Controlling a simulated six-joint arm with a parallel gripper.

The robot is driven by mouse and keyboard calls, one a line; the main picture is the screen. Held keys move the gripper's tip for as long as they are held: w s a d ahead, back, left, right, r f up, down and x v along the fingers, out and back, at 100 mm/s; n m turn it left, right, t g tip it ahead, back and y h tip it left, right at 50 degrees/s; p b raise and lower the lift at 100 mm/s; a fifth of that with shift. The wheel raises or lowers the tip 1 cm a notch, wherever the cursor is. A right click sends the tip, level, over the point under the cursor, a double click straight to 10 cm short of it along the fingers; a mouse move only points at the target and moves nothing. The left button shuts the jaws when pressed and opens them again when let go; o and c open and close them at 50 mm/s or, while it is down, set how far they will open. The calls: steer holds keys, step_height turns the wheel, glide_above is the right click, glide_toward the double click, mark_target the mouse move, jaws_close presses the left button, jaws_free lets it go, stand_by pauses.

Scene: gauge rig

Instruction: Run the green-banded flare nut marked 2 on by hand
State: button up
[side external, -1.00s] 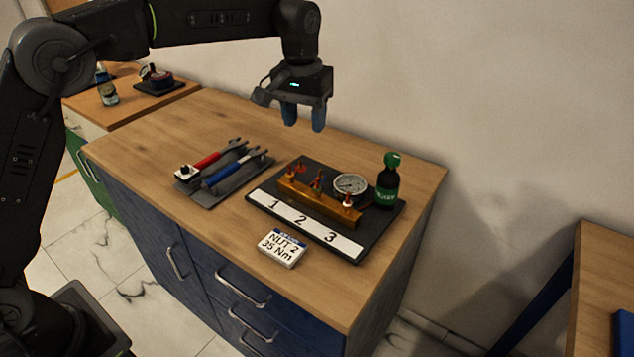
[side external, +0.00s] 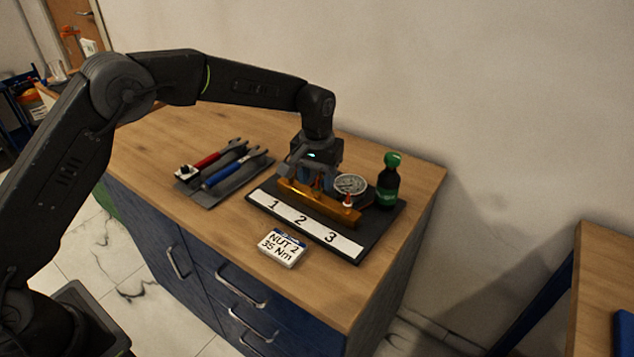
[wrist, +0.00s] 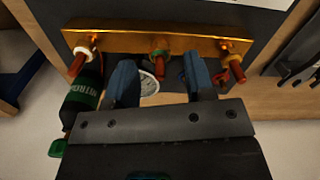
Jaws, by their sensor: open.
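The brass manifold (side external: 318,203) stands on a dark board behind a white strip marked 1, 2, 3. It also shows across the top of the wrist view (wrist: 120,41). The green-banded nut on its red fitting (wrist: 158,60) is at the middle position, between a white-banded one (wrist: 83,55) and another red fitting (wrist: 231,66). My gripper (wrist: 160,80) is open, its blue fingers on either side of the middle fitting with gaps showing. In the side view my gripper (side external: 308,172) is low over the manifold, its fingertips partly hidden.
A round gauge (side external: 350,184) and a green-capped bottle (side external: 388,182) stand close on the right. A tray with red and blue wrenches (side external: 224,176) lies left. A card reading NUT 2, 35 Nm (side external: 283,248) lies in front. The bench's right front is clear.

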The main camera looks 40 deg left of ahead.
steer(key=shift+f, duration=0.85)
steer(key=shift+c, duration=0.2)
jaws_close()
